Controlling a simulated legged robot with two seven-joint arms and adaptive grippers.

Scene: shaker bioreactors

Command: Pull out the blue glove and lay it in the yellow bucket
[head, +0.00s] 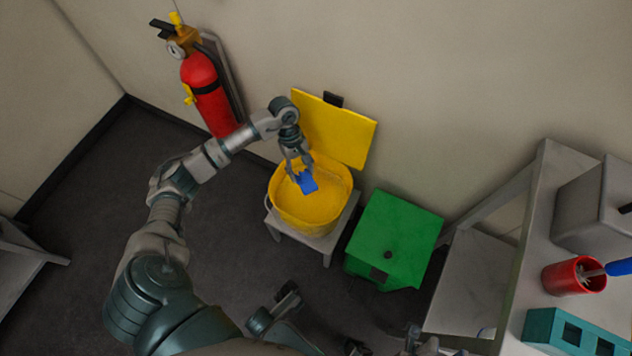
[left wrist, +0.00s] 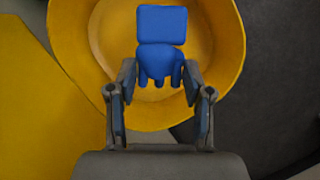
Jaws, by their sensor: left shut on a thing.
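The blue glove (head: 307,183) hangs in the fingers of my left gripper (head: 297,174), over the opening of the yellow bucket (head: 307,215). In the left wrist view, the glove (left wrist: 162,25) lies at the fingertips of the left gripper (left wrist: 160,75), its stubby fingers pointing back toward the palm. The bucket's round rim and inside (left wrist: 105,75) show behind it. My left gripper is shut on the glove. I cannot tell how far the glove is above the bucket's floor.
The bucket stands on a small grey stool (head: 328,243), with a yellow lid (head: 335,130) raised against the wall. A green bin (head: 395,232) stands to its right. A red fire extinguisher (head: 205,90) hangs at the left. A bench with a red cup (head: 562,277) is at the right.

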